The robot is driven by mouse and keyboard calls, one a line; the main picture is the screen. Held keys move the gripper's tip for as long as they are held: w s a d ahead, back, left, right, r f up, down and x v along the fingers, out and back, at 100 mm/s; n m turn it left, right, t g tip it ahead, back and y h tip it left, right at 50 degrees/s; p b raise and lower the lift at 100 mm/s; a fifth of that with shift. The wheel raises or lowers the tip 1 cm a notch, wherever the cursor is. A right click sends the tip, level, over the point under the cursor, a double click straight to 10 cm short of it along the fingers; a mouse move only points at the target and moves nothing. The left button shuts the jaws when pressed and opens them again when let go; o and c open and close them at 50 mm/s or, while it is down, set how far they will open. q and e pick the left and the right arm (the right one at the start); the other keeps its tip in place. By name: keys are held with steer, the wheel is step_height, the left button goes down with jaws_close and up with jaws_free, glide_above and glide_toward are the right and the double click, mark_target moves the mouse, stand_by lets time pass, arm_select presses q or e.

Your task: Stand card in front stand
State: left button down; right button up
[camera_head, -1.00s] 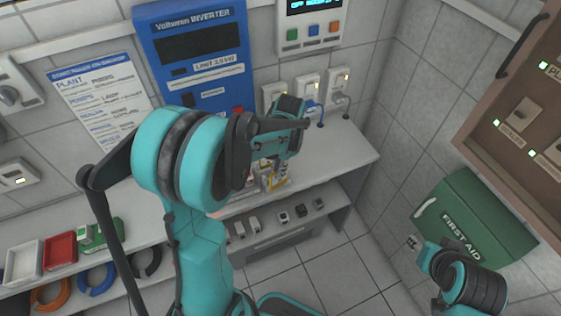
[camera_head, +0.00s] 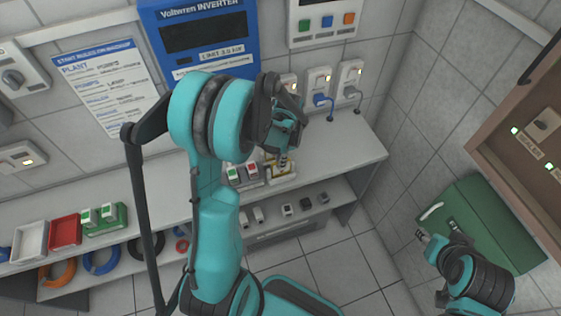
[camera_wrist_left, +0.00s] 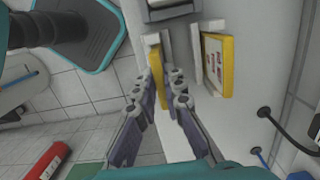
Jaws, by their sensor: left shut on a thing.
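My left gripper (camera_head: 285,154) is over the right part of the white counter, fingers pointing down. In the left wrist view its fingers (camera_wrist_left: 163,90) are shut on a thin yellow-edged card (camera_wrist_left: 154,58), seen nearly edge-on. A second yellow-framed card (camera_wrist_left: 216,62) with red marks stands beside it to the right, apart from the fingers, with pale upright stand pieces (camera_wrist_left: 195,48) near it. In the head view the yellow-and-white card area (camera_head: 281,172) is partly hidden by my gripper. Whether the held card touches a stand cannot be told. My right gripper (camera_head: 422,238) is at lower right, its jaws too small to read.
Switch blocks (camera_head: 242,174) sit left of the gripper on the counter (camera_head: 345,150). Plugged sockets (camera_head: 319,84) line the wall behind. A green first aid box (camera_head: 485,225) is at right. White and red trays (camera_head: 64,231) stand at far left.

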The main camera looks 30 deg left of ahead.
arm_select(q)
steer(key=shift+r, duration=0.1)
steer(key=c, duration=1.6)
jaws_free()
steer(key=shift+r, duration=0.35)
step_height(320, 180, up, 10)
steer(key=p, duration=0.3)
steer(key=s+d+r+n+t, duration=0.2)
steer(key=s+d+r, duration=0.1)
steer(key=s+d+r+n+t, duration=0.2)
steer(key=s+d+n+t, duration=0.1)
steer(key=s+d, duration=0.1)
steer(key=s+d+r+n+t, duration=0.3)
steer(key=s, duration=0.1)
steer(key=shift+d+r+h, duration=0.3)
steer(key=shift+d+h, duration=0.05)
steer(key=shift+h, duration=0.05)
